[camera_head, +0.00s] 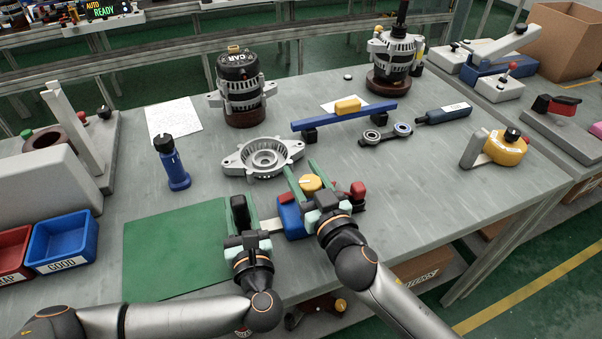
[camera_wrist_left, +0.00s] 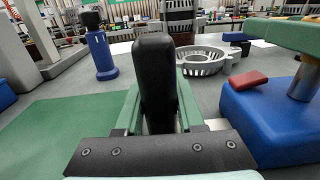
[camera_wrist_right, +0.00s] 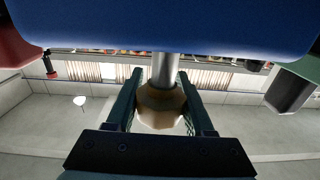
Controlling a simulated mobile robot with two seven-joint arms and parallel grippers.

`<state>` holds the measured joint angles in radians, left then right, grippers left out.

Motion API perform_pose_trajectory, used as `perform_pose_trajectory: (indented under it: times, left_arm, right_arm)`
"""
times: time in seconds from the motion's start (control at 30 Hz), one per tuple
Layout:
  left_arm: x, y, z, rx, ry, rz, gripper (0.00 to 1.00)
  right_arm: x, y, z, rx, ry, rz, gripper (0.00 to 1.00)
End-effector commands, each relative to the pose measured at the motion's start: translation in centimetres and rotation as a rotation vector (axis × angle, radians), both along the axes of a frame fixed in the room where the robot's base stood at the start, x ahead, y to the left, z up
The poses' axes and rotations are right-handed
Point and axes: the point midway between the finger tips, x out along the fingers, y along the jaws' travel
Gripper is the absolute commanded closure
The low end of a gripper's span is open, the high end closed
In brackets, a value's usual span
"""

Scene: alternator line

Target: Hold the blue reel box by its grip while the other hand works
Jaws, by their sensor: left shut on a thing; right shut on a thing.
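The blue reel box (camera_head: 291,217) stands on the bench between my two grippers; it also shows in the left wrist view (camera_wrist_left: 275,125) and across the top of the right wrist view (camera_wrist_right: 170,25). A short light bar runs from it to an upright black grip (camera_head: 240,212). My left gripper (camera_head: 243,222) is shut on this grip, which shows between its fingers in the left wrist view (camera_wrist_left: 155,80). My right gripper (camera_head: 306,180) is shut on a yellow knob (camera_head: 311,183) on the box's metal post (camera_wrist_right: 164,70). A red piece (camera_wrist_left: 248,80) lies on the box top.
A green mat (camera_head: 175,250) lies left of the grippers, with blue (camera_head: 62,242) and red (camera_head: 12,252) bins beyond. A grey housing (camera_head: 262,157) and blue upright tool (camera_head: 173,165) stand behind. A yellow reel (camera_head: 506,147) sits at right.

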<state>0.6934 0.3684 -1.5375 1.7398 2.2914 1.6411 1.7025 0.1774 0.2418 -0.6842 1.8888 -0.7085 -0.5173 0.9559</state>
Motion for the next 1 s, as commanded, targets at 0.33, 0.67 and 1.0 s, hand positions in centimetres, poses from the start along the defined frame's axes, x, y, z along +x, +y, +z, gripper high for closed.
perform_pose_trajectory:
  times: [0.33,0.67,1.0]
  left_arm:
    - [-0.06,-0.14,-0.07,0.002,0.002,-0.005,1.00]
    - [-0.07,-0.11,-0.08,0.002,0.002,-0.004,1.00]
    - [-0.06,-0.08,-0.09,0.002,0.002,-0.003,1.00]
  right_arm:
    - [0.07,-0.26,0.28,0.003,-0.003,-0.077,1.00]
    - [0.09,-0.32,0.25,0.001,-0.003,-0.081,1.00]
    - [0.07,-0.34,0.10,0.000,0.000,-0.081,0.17]
